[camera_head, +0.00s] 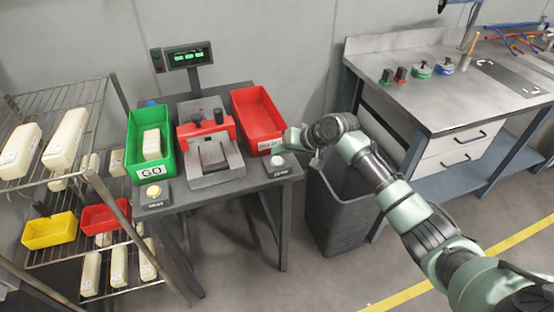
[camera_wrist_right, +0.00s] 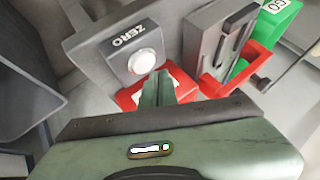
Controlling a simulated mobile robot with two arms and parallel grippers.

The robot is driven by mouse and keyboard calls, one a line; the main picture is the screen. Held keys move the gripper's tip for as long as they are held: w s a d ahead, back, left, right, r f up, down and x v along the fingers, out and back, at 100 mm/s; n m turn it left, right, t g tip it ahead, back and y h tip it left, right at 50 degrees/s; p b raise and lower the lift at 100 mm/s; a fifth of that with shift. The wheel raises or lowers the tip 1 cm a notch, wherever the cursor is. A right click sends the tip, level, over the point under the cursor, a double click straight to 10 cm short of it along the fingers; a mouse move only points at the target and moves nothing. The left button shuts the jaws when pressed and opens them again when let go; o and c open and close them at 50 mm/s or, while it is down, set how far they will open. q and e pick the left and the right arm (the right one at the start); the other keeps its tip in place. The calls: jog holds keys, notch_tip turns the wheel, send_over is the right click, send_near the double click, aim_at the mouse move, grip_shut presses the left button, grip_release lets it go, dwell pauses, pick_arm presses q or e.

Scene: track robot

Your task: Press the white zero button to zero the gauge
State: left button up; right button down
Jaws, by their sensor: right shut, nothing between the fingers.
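The white zero button (camera_head: 277,160) sits on a small dark box labelled ZERO at the right front corner of the gauge table. It also shows in the right wrist view (camera_wrist_right: 142,61), just beyond my fingertips. The gauge (camera_head: 208,145) stands mid-table with a red bridge and a grey slot; its display (camera_head: 188,57) on a post shows green readouts too small to read. My right gripper (camera_head: 293,141) is shut and empty, close beside the button; in the wrist view its green fingers (camera_wrist_right: 157,90) appear apart from the button. My left gripper is not in view.
A green GO bin (camera_head: 137,148) holding a pale block and a red bin (camera_head: 262,119) flank the gauge. A grey waste bin (camera_head: 340,215) stands right of the table, a rack (camera_head: 117,80) left, a workbench (camera_head: 440,110) farther right.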

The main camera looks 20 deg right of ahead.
aim_at(280, 161)
jog(key=shift+f, duration=0.1)
jog(key=shift+f, duration=0.3)
jog(key=shift+f, duration=0.5)
dwell(0.8)
jog(key=shift+r+p, duration=0.9)
jog(key=shift+p, duration=0.1)
notch_tip(280, 161, up, 5)
jog(key=p, duration=0.5)
